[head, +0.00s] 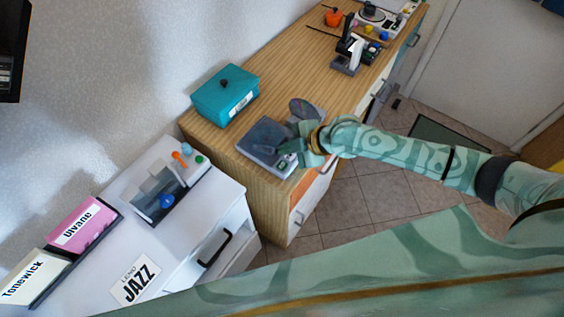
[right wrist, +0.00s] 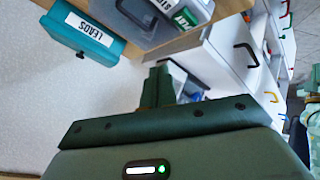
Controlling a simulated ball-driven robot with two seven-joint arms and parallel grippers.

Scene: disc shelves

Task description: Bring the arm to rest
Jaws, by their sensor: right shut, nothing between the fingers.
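My right arm (head: 400,150) comes in from the right in the head view, with green patterned links. Its gripper (head: 299,146) is shut and empty. In the head view it overlaps the right side of a grey box with a dark see-through lid (head: 262,136); I cannot tell whether they touch. In the right wrist view the shut fingers (right wrist: 158,88) point toward a pale surface and white drawers, and the grey box (right wrist: 185,32) is at the top.
A teal lidded box (head: 222,98) stands on the wooden cabinet top (head: 290,72); its label reads LEADS in the right wrist view (right wrist: 88,28). A white cabinet (head: 185,225) at lower left holds record sleeves (head: 80,224). Tiled floor (head: 360,195) lies open right of the cabinets.

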